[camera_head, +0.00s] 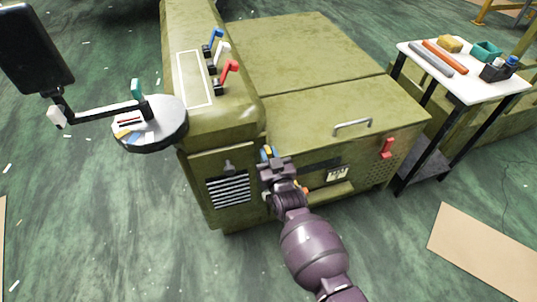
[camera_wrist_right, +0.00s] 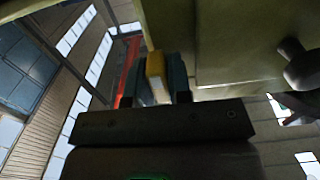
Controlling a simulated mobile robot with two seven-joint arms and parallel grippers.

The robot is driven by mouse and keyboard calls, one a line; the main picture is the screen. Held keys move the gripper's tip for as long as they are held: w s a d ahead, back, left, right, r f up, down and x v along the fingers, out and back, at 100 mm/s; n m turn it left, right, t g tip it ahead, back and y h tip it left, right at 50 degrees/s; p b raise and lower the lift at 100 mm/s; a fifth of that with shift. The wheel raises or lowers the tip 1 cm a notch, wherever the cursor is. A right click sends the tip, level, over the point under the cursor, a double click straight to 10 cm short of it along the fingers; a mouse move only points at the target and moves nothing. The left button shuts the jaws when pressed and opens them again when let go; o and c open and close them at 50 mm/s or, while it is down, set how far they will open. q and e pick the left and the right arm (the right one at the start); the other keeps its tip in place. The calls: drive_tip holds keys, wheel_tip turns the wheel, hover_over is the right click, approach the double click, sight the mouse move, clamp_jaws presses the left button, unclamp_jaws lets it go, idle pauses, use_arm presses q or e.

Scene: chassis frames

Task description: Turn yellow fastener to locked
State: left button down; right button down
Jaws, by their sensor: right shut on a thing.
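The yellow fastener (camera_head: 271,151) is on the front of the green chassis, near the edge between the narrow left section and the wide right section. Only a small part shows past my right gripper (camera_head: 267,156). In the right wrist view, the yellow piece (camera_wrist_right: 155,68) sits between the two dark fingers of the right gripper (camera_wrist_right: 154,82), which is shut on it. The fastener's lower part and its exact turn are hidden by the gripper. My left gripper is in neither view.
The green chassis (camera_head: 330,110) has a red fastener (camera_head: 387,149), a grey handle (camera_head: 352,127) and a vent (camera_head: 229,190). Blue, white and red levers (camera_head: 228,72) stand on top. A round tray (camera_head: 165,128) is at left, a white side table (camera_head: 480,92) at right.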

idle(0.3)
drive_tip(key=c, duration=1.1)
unclamp_jaws()
drive_tip(key=p+v, duration=0.2)
drive_tip(key=v, duration=0.8)
drive_tip(key=shift+s+d+p, duration=0.15)
drive_tip(key=shift+s+p, duration=0.15)
drive_tip(key=shift+s, duration=0.1)
